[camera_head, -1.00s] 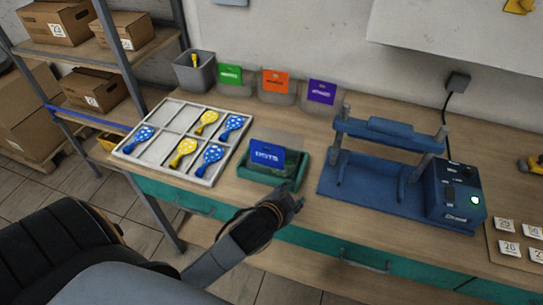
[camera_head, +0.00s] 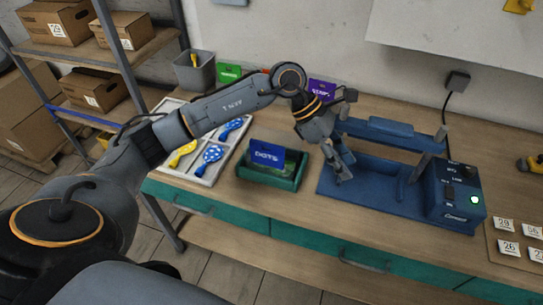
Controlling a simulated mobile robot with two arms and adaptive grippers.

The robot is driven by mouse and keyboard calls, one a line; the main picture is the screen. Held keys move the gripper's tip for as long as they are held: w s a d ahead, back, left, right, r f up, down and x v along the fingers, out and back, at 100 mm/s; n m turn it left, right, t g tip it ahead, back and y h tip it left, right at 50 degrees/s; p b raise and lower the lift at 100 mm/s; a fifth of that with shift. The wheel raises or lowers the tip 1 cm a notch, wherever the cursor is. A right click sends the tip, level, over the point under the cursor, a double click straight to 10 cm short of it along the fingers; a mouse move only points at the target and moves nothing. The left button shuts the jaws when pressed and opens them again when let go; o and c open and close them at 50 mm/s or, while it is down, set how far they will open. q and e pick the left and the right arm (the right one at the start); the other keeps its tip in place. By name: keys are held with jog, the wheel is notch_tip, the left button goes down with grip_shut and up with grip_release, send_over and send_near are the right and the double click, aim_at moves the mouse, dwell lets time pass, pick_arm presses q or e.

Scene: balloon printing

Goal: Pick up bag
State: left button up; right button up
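A bag with a blue card header marked DOTS (camera_head: 266,154) stands in a small green tray (camera_head: 284,184) at the front middle of the table. My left gripper (camera_head: 342,172) hangs fingers down to the right of the tray, over the left end of the blue machine, apart from the bag. Its fingers are small and partly overlap, so their opening is unclear. Other bags stand at the back wall: a green-topped one (camera_head: 228,73) and a purple-topped one (camera_head: 322,92). My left arm covers the orange-topped one almost wholly. My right gripper is out of view.
The blue machine (camera_head: 372,184) with a raised bar stands right of the tray. A white divided tray (camera_head: 204,180) with blue and yellow dotted balloons lies left, partly behind my arm. Number cards (camera_head: 509,248) lie at far right. A grey bin (camera_head: 194,72) stands behind.

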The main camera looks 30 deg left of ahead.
pick_arm(q)
jog(key=w+a+y, duration=0.2)
jog(key=a+y, duration=0.3)
jog(key=a, duration=0.7)
notch_tip(320, 180, up, 2)
jog(key=y, duration=0.3)
send_over(269, 144)
jog(key=shift+d+r+g, duration=0.1)
jog(key=shift+g, duration=0.3)
notch_tip(269, 144, down, 7)
jog(key=shift+f+p, duration=0.1)
jog(key=shift+p, duration=1.05)
jog(key=shift+f, duration=0.55)
jog(key=shift+f+p, duration=0.25)
jog(key=shift+p, duration=0.2)
jog(key=f+p, duration=0.2)
jog(key=f, duration=0.1)
jog(key=shift+s+a+f, duration=0.1)
jog(key=shift+a+f, duration=0.1)
jog(key=shift+f, duration=0.65)
grip_shut()
